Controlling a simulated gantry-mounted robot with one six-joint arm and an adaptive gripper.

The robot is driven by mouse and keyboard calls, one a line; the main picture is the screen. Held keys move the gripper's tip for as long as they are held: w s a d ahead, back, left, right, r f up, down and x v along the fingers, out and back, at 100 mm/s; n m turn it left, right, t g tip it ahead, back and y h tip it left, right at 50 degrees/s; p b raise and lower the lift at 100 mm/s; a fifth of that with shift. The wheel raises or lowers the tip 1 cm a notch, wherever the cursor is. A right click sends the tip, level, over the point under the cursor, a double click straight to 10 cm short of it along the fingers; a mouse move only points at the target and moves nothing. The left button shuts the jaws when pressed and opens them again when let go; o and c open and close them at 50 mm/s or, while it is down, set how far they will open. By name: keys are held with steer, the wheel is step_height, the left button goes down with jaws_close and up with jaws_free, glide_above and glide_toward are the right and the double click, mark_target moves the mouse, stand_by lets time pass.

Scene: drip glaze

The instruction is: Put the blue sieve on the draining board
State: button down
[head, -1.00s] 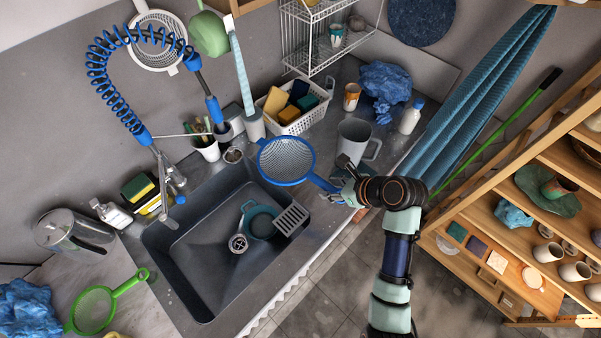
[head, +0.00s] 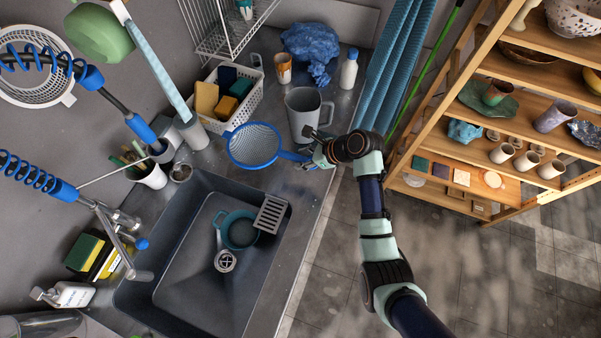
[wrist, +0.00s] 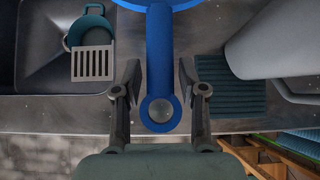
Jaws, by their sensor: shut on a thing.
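The blue sieve (head: 252,146) has a round mesh bowl and a blue handle. In the head view its bowl appears over the steel surface between the sink and the white basket; whether it touches the surface is not clear. My gripper (head: 313,160) is shut on the sieve's handle. In the wrist view the handle (wrist: 159,60) runs between the fingers of my gripper (wrist: 160,72), and the bowl is mostly out of frame. The steel draining area (head: 290,182) lies beside the sink. A dark teal ribbed mat (wrist: 228,98) shows right of the handle.
A grey pitcher (head: 302,118) stands close behind my gripper. A white basket of sponges (head: 246,101) is behind the sieve. A white bottle (head: 348,70) and blue cloth (head: 308,45) stand farther back.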

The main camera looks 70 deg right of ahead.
step_height(320, 180, down, 10)
steer(key=shift+r+b, duration=0.2)
steer(key=shift+b, duration=0.75)
steer(key=shift+f, duration=0.15)
steer(key=c, duration=0.7)
jaws_free()
steer(key=shift+o, duration=0.2)
steer(key=shift+r, duration=0.2)
steer(key=p+v, duration=0.2)
steer(key=v, duration=1)
steer(key=shift+p, duration=0.4)
